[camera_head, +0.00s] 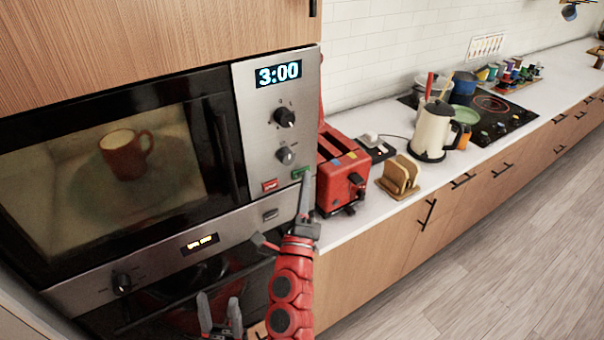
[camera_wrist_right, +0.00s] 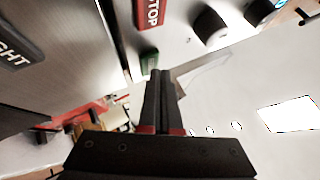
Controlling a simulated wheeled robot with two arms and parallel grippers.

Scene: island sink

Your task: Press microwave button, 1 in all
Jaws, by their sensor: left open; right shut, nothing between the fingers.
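The microwave (camera_head: 240,150) is built in at the left, its door closed, a brown mug (camera_head: 126,155) visible behind the glass. Its display (camera_head: 278,73) reads 3:00. Below two knobs sit a red STOP button (camera_head: 270,185) and a green button (camera_head: 299,172); they also show in the right wrist view, the red button (camera_wrist_right: 150,14) and the green button (camera_wrist_right: 149,61). My right gripper (camera_head: 305,181) is shut and empty, its fingertips (camera_wrist_right: 161,74) right at the green button; I cannot tell if they touch. My left gripper (camera_head: 220,318) is open, low in front of the oven.
A lower oven (camera_head: 170,250) sits under the microwave. A red toaster (camera_head: 342,170) stands close to the right of my right gripper. Bread slices in a holder (camera_head: 400,176), a kettle (camera_head: 433,130) and a cooktop (camera_head: 490,105) line the counter. The floor at right is clear.

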